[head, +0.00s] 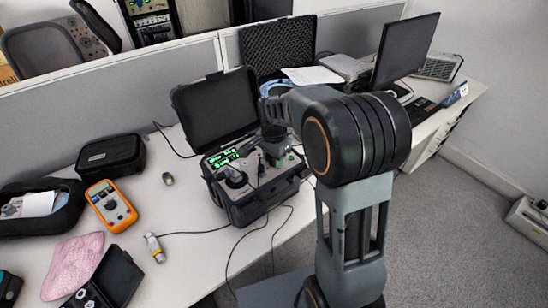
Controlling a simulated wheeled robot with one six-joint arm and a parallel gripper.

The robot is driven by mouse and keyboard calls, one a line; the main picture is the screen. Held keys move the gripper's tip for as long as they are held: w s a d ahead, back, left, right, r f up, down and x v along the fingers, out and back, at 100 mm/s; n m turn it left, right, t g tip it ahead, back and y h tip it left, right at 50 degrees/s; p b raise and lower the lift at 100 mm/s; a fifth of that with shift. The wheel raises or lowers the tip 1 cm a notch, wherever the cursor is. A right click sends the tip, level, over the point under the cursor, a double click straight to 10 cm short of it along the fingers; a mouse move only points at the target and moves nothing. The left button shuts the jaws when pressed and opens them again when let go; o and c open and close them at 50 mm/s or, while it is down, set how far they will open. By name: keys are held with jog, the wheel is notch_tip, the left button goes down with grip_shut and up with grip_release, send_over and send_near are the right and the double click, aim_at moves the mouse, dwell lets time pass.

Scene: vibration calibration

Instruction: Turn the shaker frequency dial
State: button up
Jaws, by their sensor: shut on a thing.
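The portable shaker (262,196) is an open black case on the desk, with its lid (217,108) raised at the back. Its grey panel has a lit green display (222,157) at the left and a round black shaker mount (236,178) in front of it. My gripper (275,160) points down at the right back part of the panel and is shut on the frequency dial there. The dial itself is hidden by the fingers and too small to make out.
A yellow multimeter (111,206), a black pouch (111,155) and a pink cloth (73,264) lie at the left. A cabled sensor (154,247) lies in front. A foam-lined case (277,48), papers (312,75) and a monitor (404,50) stand behind my arm.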

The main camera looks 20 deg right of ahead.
jog(key=o, duration=0.9)
jog(key=shift+o, duration=0.2)
notch_tip(320, 180, up, 14)
jog(key=shift+p, duration=0.35)
jog(key=s+f+n+t+p, duration=0.1)
jog(key=s+f+n+t, duration=0.2)
jog(key=s+n, duration=0.9)
jog(key=shift+s+f+t, duration=0.3)
jog(key=shift+s+f, duration=0.4)
jog(key=shift+s, duration=1.85)
